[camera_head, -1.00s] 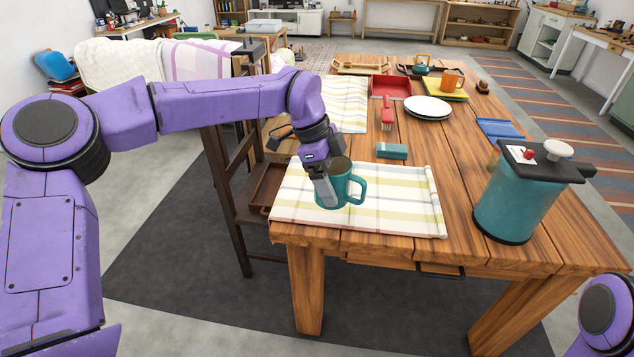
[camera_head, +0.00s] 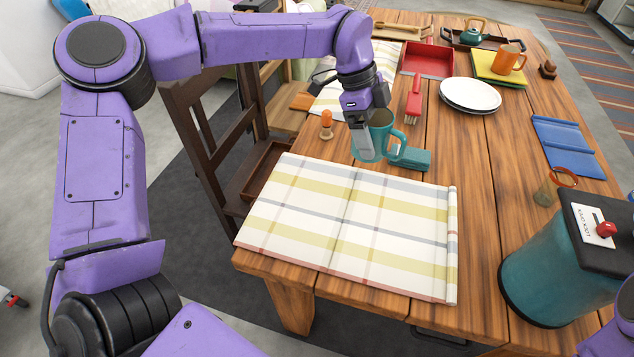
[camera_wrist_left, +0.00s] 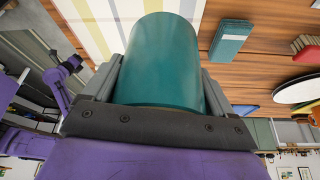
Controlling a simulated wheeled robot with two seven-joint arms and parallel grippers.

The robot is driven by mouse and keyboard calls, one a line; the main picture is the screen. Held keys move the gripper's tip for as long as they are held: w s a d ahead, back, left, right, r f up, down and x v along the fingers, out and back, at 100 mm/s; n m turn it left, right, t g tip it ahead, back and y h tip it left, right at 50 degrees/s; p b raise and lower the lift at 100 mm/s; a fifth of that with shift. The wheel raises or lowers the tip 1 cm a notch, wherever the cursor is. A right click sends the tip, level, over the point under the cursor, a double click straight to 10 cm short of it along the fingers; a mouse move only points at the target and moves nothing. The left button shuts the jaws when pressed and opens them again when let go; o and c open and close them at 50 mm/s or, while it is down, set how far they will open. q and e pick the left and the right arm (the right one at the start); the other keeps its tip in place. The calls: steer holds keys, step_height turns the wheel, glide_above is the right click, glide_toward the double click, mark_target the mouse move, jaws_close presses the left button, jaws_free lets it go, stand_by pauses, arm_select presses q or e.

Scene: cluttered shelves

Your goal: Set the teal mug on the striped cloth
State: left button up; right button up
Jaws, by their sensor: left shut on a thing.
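The teal mug (camera_head: 381,130) is upright with its handle to the right. My left gripper (camera_head: 364,146) is shut on it. In the left wrist view the mug (camera_wrist_left: 165,60) fills the space between the fingers. The striped cloth (camera_head: 350,225), white with yellow and grey bands, lies flat at the table's near end, its right edge rolled or folded. In the head view the mug appears at the cloth's far edge; its height above the table is hard to tell. The cloth also shows in the left wrist view (camera_wrist_left: 85,22). My right gripper is out of view.
A teal canister (camera_head: 548,270) and a small glass jar (camera_head: 550,188) are right of the cloth. The cloth's top is clear.

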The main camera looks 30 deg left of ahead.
arm_select(q)
steer(key=s+a+f+p, duration=0.1)
steer(key=s+a+f, duration=0.4)
steer(key=s+a+f+p, duration=0.1)
steer(key=s+a+f, duration=0.4)
steer(key=shift+s+p, duration=0.35)
steer(key=shift+s, duration=0.05)
step_height(320, 180, down, 2)
steer(key=shift+w+a+f, duration=0.1)
steer(key=shift+f, duration=0.1)
steer(key=shift+w, duration=0.1)
steer(key=o, duration=1.1)
steer(key=shift+f, duration=0.1)
steer(key=shift+c, duration=0.2)
steer(key=shift+r, duration=0.4)
steer(key=v, duration=1.1)
steer(key=shift+a+r, duration=0.15)
steer(key=shift+a, duration=0.05)
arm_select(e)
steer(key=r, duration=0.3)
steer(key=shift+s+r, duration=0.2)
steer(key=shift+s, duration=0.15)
